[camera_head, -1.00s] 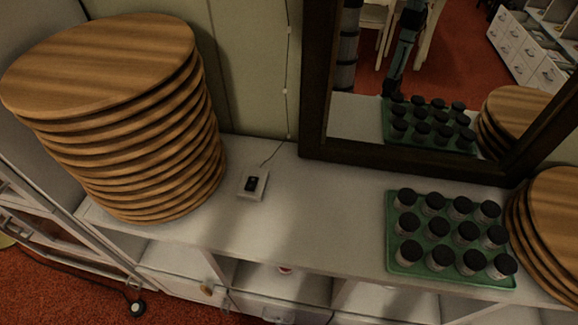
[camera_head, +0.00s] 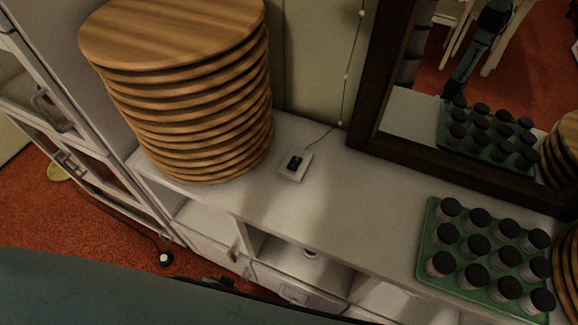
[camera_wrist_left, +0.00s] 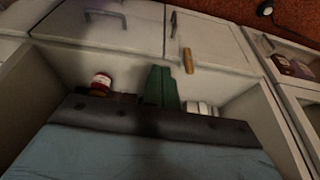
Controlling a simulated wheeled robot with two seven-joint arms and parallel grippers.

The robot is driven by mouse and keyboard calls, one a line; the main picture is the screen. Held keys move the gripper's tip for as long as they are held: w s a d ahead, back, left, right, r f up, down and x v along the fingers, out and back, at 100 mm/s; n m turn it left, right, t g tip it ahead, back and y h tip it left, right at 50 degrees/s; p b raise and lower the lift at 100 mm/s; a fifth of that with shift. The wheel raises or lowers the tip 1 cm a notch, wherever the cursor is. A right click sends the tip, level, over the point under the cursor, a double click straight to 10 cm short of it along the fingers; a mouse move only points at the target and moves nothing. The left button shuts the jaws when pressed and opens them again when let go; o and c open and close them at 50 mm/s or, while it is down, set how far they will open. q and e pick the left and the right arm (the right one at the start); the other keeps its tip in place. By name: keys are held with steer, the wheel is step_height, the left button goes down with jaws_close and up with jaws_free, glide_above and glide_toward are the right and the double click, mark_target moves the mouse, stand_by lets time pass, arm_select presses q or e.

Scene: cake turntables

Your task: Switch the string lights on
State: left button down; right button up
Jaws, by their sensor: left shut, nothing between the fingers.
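A small white switch box with a black rocker (camera_head: 295,164) sits on the white shelf top, right of a stack of wooden boards. A thin cord runs from it to the string lights (camera_head: 346,76), whose small bulbs hang on the wall beside the mirror and look unlit. In the left wrist view my left gripper (camera_wrist_left: 158,118) shows as a dark bar at the end of a teal body, shut and empty, facing the cabinet's drawers and open compartment. It is apart from the switch. My teal arm fills the lower left of the head view. My right gripper is not in view.
The stack of round wooden boards (camera_head: 185,100) stands left of the switch. A green tray (camera_head: 425,250) of dark-lidded jars lies to the right. A dark-framed mirror (camera_head: 450,165) stands behind. The shelf top between switch and tray is clear. A red-labelled jar (camera_wrist_left: 100,82) sits in a compartment.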

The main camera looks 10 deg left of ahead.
arm_select(q)
steer(key=w+d+r+t, duration=0.3)
steer(key=w+r, duration=0.3)
steer(key=r, duration=0.4)
steer(key=w+d+r+t+h, duration=0.1)
steer(key=w+d+r+t, duration=0.2)
steer(key=w+r, duration=0.4)
steer(key=w+d+r+t+h, duration=0.1)
steer(key=w+r, duration=0.5)
steer(key=r, duration=0.9)
steer(key=d+t, duration=0.1)
steer(key=t, duration=0.1)
steer(key=shift+w+d+t, duration=0.4)
steer(key=shift+w+f, duration=0.1)
steer(key=b, duration=0.1)
glide_above(295, 163)
steer(key=s, duration=0.3)
steer(key=f, duration=0.3)
steer(key=shift+a+f, duration=0.3)
steer(key=shift+f, duration=0.05)
steer(key=f, duration=0.1)
steer(key=f+b, duration=0.1)
steer(key=shift+s+f, duration=0.25)
steer(key=shift+f, duration=0.1)
steer(key=shift+s+a+f, duration=0.1)
steer(key=shift+f, duration=0.45)
